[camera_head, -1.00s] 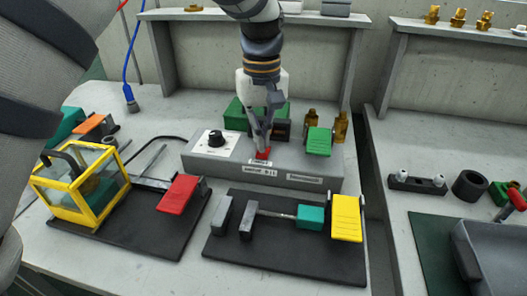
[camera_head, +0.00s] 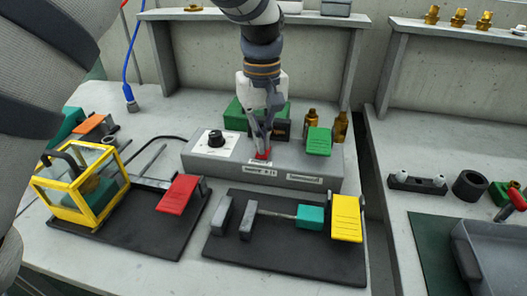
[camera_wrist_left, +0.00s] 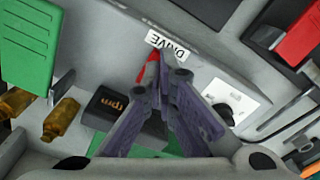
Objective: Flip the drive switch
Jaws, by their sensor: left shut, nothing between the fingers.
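The red drive switch (camera_head: 263,155) sits on the top face of the grey control box (camera_head: 215,165). In the left wrist view the red switch (camera_wrist_left: 147,68) shows beside a white label (camera_wrist_left: 166,45) reading DRIVE. My left gripper (camera_head: 263,148) points down at the switch, shut, with nothing held between its fingers. In the left wrist view its fingertips (camera_wrist_left: 165,68) are right at the switch and partly hide it; I cannot tell whether they touch. Which way the switch is set is hard to tell. My right gripper is not in view.
The box also carries a black knob (camera_head: 216,138) and a green flap (camera_head: 319,141). Black boards in front hold a red flap (camera_head: 178,194), a yellow flap (camera_head: 346,218) and a yellow-framed guard (camera_head: 98,222). Brass fittings (camera_head: 340,127) stand behind the box.

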